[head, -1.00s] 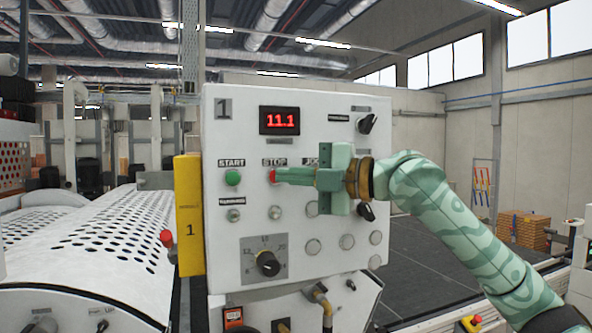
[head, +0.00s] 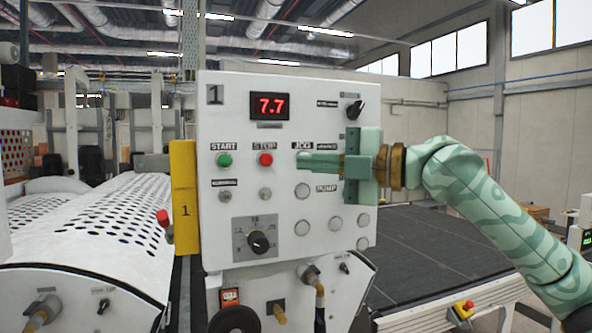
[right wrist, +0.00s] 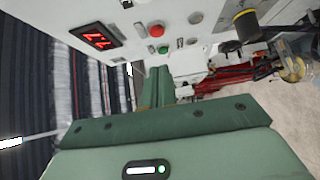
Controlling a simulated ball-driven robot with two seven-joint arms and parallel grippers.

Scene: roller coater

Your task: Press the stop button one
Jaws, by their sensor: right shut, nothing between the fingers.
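The red stop button (head: 265,160) is on the white control panel (head: 215,130) marked 1, under the label STOP. It also shows in the right wrist view (right wrist: 156,31). My right gripper (head: 300,160) is shut and empty. Its fingertips are right of the stop button, apart from it, near the JOG label. The fingers hide part of the panel there. The red display (head: 269,106) reads 7.7. My left gripper is not in view.
A green start button (head: 224,160) sits left of the stop button. A black knob (head: 258,242) is below. A yellow box (head: 185,197) is on the panel's left side, by a perforated white roller cover (head: 110,225).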

